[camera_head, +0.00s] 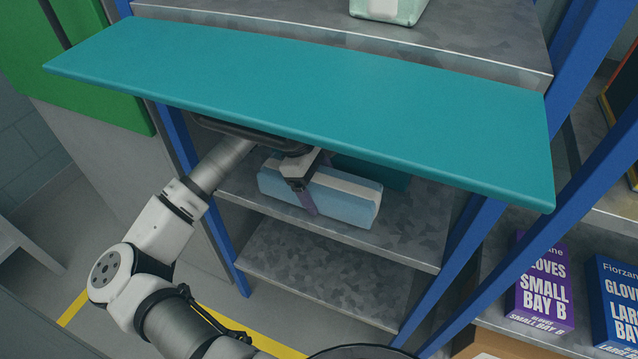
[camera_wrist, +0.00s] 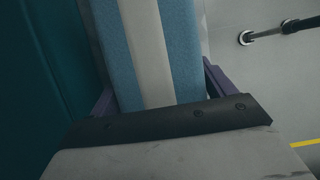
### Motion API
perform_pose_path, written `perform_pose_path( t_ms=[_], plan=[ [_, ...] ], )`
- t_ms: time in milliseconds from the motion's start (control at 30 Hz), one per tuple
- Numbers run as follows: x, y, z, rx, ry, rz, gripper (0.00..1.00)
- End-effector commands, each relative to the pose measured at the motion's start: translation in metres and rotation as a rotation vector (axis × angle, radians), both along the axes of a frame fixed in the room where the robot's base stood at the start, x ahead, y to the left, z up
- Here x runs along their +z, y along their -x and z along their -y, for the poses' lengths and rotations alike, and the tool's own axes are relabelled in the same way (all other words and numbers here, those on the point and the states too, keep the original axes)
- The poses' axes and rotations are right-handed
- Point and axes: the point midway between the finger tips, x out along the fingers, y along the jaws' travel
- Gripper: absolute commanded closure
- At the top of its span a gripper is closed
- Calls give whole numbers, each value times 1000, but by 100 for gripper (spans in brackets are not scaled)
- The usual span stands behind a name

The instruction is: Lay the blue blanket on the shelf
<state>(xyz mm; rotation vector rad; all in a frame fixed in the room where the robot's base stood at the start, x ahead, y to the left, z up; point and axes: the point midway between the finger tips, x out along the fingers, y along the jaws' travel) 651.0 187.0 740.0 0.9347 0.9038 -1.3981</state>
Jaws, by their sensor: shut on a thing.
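The blue blanket (camera_head: 345,201) is a folded, light blue block with a pale stripe. It is at the grey metal shelf (camera_head: 415,232) under the teal board, in the head view. I cannot tell whether its underside touches the shelf. My gripper (camera_head: 306,198) is shut on the blanket from the near side, one purple finger showing across its front. In the wrist view the blanket (camera_wrist: 150,50) fills the space between the two purple fingers (camera_wrist: 160,90), its stripe running away from the palm.
A wide teal board (camera_head: 320,100) overhangs the shelf closely above my arm. Blue uprights (camera_head: 470,235) flank the bay. A lower grey shelf (camera_head: 325,275) is empty. Glove boxes (camera_head: 541,285) stand at the right. A pale green item (camera_head: 390,10) sits on the top shelf.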

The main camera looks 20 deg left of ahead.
Motion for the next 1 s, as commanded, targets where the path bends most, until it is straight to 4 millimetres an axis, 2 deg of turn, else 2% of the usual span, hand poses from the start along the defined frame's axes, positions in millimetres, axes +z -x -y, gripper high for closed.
perform_pose_path(
  t_ms=[300, 333, 467, 800, 1000],
  plan=[
    [-3, 0, 0, 0, -1, 2, 58],
    [-3, 0, 0, 0, -1, 1, 17],
    [-2, 0, 0, 0, -1, 1, 0],
    [4, 0, -1, 0, -1, 1, 0],
    [34, -1, -15, 1, -4, 1, 0]
  ],
)
